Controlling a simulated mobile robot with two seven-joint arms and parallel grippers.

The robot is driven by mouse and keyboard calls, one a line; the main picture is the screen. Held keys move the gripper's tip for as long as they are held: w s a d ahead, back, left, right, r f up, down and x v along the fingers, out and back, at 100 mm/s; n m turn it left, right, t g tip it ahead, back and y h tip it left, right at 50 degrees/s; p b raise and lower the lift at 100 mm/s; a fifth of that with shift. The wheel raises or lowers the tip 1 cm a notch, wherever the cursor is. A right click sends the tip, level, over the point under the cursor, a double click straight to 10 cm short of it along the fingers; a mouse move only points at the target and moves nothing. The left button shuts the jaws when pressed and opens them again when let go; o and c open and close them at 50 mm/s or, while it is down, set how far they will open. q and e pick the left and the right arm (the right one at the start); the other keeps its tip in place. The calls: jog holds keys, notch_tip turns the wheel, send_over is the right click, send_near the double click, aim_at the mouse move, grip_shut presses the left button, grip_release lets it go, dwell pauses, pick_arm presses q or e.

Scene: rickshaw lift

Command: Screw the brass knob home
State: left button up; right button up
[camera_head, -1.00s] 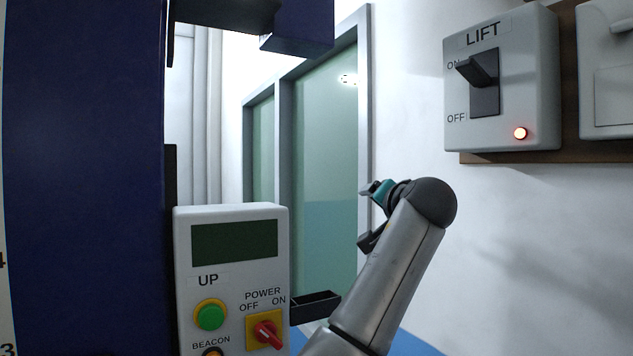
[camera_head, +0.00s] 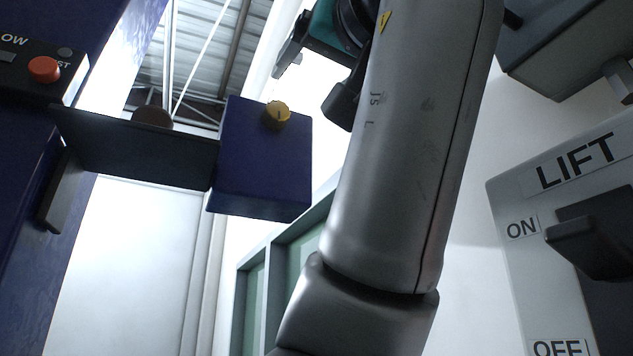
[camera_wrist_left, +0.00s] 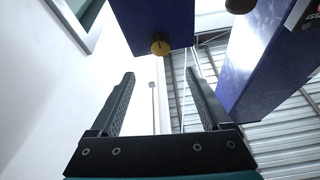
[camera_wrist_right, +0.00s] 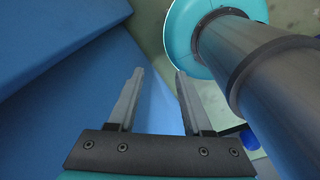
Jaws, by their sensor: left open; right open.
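The brass knob (camera_head: 277,114) sits on the face of a dark blue box high up in the head view. My right gripper (camera_wrist_right: 158,75) is open and empty, seen only in the right wrist view. How deep the knob sits cannot be told.
The blue box (camera_head: 262,170) hangs at the end of a dark bracket (camera_head: 140,148). A black panel with a red button (camera_head: 44,69) is at the left. A LIFT switch box (camera_head: 570,220) is on the right wall. Blue surfaces (camera_wrist_right: 60,90) lie near my right gripper.

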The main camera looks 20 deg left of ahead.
aim_at(279, 111)
pick_arm(q)
jog(key=p+x, duration=0.5)
jog(key=x, duration=0.8)
jog(key=shift+s, duration=0.1)
jog(key=shift+w+a+r, duration=0.15)
jog(key=shift+w+a, duration=0.05)
jog(key=shift+w, duration=0.1)
pick_arm(e)
jog(key=r, duration=0.4)
jog(key=w+r, duration=0.1)
jog(key=r, duration=0.1)
jog(key=shift+s, duration=0.15)
pick_arm(q)
jog(key=shift+c, duration=0.6)
grip_shut()
pick_arm(e)
jog(key=shift+s, duration=0.1)
